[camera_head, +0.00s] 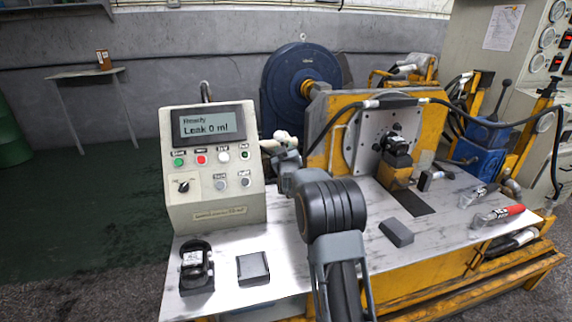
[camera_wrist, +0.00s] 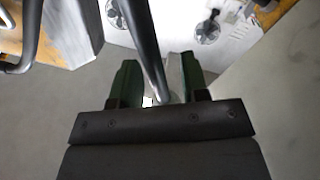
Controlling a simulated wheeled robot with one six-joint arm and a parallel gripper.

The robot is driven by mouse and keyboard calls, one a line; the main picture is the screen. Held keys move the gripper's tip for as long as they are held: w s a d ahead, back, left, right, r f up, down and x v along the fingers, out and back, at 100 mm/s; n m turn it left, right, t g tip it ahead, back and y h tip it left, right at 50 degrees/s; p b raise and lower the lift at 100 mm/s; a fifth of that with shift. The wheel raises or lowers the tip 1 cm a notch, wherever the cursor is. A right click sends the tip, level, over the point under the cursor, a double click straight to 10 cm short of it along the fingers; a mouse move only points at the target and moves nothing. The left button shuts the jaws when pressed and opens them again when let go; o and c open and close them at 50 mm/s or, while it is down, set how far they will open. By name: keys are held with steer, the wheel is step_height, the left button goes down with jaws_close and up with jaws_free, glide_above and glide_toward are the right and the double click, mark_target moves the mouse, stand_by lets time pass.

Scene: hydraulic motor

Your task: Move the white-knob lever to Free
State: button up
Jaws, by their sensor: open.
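In the wrist view, my gripper (camera_wrist: 157,68) is open, with dark green fingers spread left and right. A dark rod (camera_wrist: 143,35) runs from the top edge down between the fingers. A small pale patch shows at its lower end, low between the fingers. I cannot tell whether the rod is the lever's shaft or whether it touches a finger. In the head view, a whitish rounded shape (camera_head: 284,138) shows beside my wrist, right of the control box; I cannot tell if it is the white knob. My arm hides much of that area. No Free marking is readable.
The control box (camera_head: 212,170) reads "Ready, Leak 0 ml". A black part (camera_head: 196,268), a grey block (camera_head: 397,233) and a red-handled tool (camera_head: 497,215) lie on the bench.

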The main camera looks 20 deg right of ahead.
steer(key=v, duration=1.1)
steer(key=shift+s, duration=0.4)
steer(key=shift+a, duration=0.15)
